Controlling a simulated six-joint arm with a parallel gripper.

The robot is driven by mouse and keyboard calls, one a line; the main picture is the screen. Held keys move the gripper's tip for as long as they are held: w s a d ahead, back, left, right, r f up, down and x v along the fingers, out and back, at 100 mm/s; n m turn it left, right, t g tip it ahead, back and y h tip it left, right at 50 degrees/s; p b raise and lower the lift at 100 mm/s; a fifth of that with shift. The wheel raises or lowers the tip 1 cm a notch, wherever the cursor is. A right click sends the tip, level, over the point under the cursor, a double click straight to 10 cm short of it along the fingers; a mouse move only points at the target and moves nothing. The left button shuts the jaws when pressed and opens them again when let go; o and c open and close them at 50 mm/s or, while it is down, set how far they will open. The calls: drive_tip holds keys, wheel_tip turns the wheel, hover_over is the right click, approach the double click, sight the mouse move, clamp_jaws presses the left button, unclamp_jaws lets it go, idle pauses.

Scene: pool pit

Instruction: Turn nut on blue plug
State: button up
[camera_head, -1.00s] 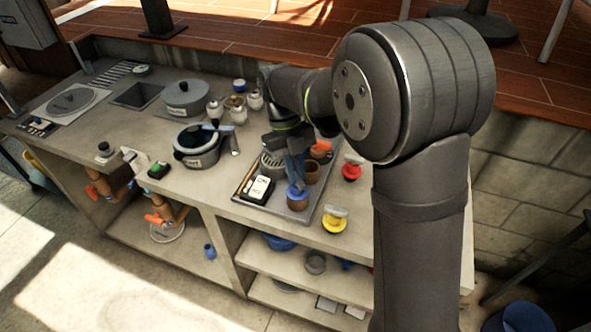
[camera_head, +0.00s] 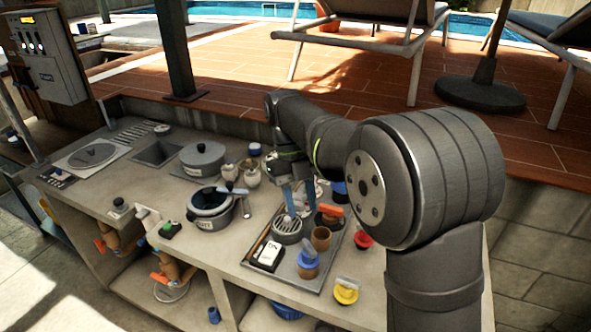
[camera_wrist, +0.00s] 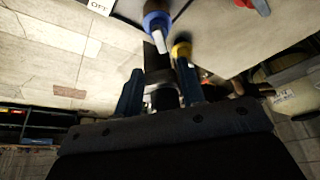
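The blue plug (camera_head: 308,259) has a blue ring with a pale handle on top. It sits over a brown pot near the front right of the grey tray. The blue plug also shows at the top of the wrist view (camera_wrist: 157,20), beyond the fingertips. My gripper (camera_head: 298,203) has two blue fingers pointing down above the round slotted grey drain, behind and apart from the blue plug. In the wrist view the fingers (camera_wrist: 160,80) are spread. A dark strip and a pale band show between them; I cannot tell what these are.
The grey tray (camera_head: 241,262) also holds a white-and-black switch box (camera_head: 268,256), a brown pot (camera_head: 320,238) and the drain (camera_head: 287,231). A yellow plug (camera_head: 346,291) and a red plug (camera_head: 363,240) stand to the right. A grey pot (camera_head: 208,208) stands left.

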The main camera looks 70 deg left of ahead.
drive_tip(key=v, duration=0.8)
drive_tip(key=r+n+y, duration=0.1)
drive_tip(key=n+y, duration=0.4)
drive_tip(key=n, duration=3.1)
hover_over(309, 246)
wheel_tip(309, 246, down, 17)
drive_tip(key=shift+f, duration=0.1)
